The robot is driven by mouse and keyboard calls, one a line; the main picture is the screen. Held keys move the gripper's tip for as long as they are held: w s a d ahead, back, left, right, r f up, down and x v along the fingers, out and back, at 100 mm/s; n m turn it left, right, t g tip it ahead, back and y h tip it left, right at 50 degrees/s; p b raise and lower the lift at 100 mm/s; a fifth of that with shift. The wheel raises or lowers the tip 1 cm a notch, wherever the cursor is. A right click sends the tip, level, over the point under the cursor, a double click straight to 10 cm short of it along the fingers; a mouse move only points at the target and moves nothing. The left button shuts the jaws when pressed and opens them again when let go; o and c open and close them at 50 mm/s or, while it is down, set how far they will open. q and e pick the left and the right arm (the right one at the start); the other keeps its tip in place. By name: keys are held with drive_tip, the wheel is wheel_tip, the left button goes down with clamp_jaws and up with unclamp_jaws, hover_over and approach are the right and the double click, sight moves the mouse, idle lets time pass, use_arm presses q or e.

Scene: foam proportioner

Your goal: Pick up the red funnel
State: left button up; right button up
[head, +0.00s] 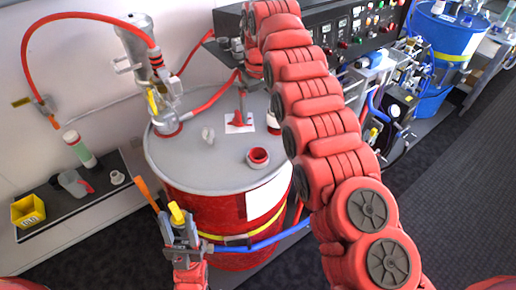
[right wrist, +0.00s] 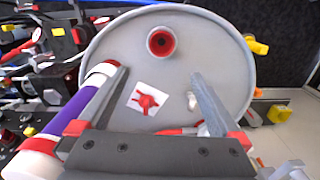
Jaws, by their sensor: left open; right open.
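The red funnel (head: 240,116) lies on a white square of paper on the grey lid of a red drum (head: 232,206). In the right wrist view, the funnel (right wrist: 147,101) shows between the lines of my right gripper's fingers, nearer the left one. My right gripper (right wrist: 160,74) is open and empty above the lid. In the head view it is largely hidden behind the bent right arm. My left gripper (head: 178,224) is open, low at the front left of the drum, away from the funnel.
A red-rimmed opening (right wrist: 161,42) and a crumpled white piece (right wrist: 192,102) are on the lid. A purple and white cylinder (right wrist: 72,108) stands close beside my right gripper's left finger. A metal pump (head: 147,65) rises at the lid's back left. A control panel (head: 345,32) is behind.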

drive_tip(key=b, duration=0.5)
hover_over(258, 154)
wheel_tip(258, 154, down, 5)
drive_tip(key=f, duration=0.4)
drive_tip(key=shift+d+f+b, duration=0.1)
drive_tip(key=shift+d+b, duration=0.15)
drive_tip(key=shift+b, duration=0.05)
drive_tip(key=shift+s+a+f, duration=0.1)
drive_tip(key=shift+f, duration=0.25)
drive_tip(key=shift+s+f+p, duration=0.2)
drive_tip(key=shift+f+p, duration=0.2)
drive_tip(key=shift+f, duration=0.2)
drive_tip(key=shift+w+a+f+p, duration=0.1)
drive_tip(key=shift+w+f+p, duration=0.05)
drive_tip(key=shift+f+p, duration=0.2)
wheel_tip(258, 154, down, 4)
drive_tip(key=shift+w+f+p, duration=0.1)
drive_tip(key=shift+f+p, duration=0.15)
drive_tip(key=shift+p, duration=0.95)
drive_tip(key=shift+f, duration=0.1)
drive_tip(key=c, duration=1.3)
